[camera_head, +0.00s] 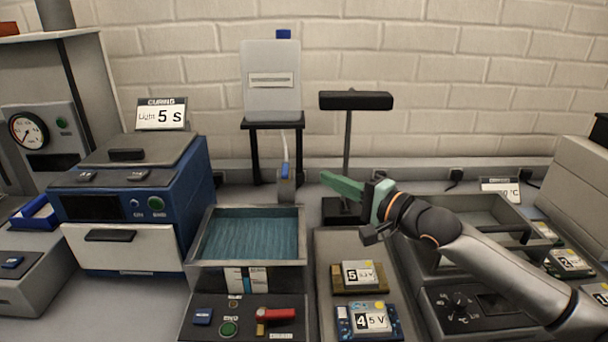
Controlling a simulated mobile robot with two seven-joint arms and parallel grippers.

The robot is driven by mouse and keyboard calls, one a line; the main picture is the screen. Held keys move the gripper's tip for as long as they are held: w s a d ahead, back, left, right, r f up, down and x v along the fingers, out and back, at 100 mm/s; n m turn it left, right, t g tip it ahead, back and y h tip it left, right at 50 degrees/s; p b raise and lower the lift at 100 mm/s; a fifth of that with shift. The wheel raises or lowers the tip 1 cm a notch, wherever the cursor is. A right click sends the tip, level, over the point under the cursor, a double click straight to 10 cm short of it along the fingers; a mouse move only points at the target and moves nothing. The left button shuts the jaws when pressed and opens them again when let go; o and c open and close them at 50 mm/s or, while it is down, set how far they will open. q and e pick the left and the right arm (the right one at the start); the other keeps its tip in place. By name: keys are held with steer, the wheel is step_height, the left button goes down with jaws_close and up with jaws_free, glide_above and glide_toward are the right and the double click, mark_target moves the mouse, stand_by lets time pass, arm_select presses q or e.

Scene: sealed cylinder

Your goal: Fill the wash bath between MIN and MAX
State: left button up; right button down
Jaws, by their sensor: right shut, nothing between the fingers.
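The wash bath (193,262) is an open metal basin in the middle, with blue-green liquid lying in it. A small white and dark marked plate is on its front, but I cannot read a level from it. A pale tank (272,97) with a blue cap stands on a dark stand behind the bath, and a thin tube with a blue part runs down to a grey spout (286,188) at the bath's back edge. A red-handled valve (277,315) is on the front panel. My right gripper (327,178), with green fingers, is shut and empty, right of the spout. My left gripper is out of view.
A blue curing box (177,205) stands left of the bath. A dark lamp-like post (348,135) rises behind my right gripper. Numbered boards lie on a tray (327,248) right of the bath. The panel also has a green button (229,328) and a blue switch (203,316).

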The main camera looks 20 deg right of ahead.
mark_target(285, 170)
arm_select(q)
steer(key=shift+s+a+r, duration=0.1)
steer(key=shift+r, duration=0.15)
arm_select(e)
steer(key=shift+w+a, duration=0.55)
steer(key=shift+a, duration=0.3)
steer(key=shift+w+a, duration=0.5)
steer(key=shift+a, duration=0.3)
steer(key=shift+w+a, duration=0.55)
steer(key=shift+a, duration=0.3)
arm_select(q)
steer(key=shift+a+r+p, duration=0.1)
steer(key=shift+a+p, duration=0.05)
steer(key=shift+p, duration=0.2)
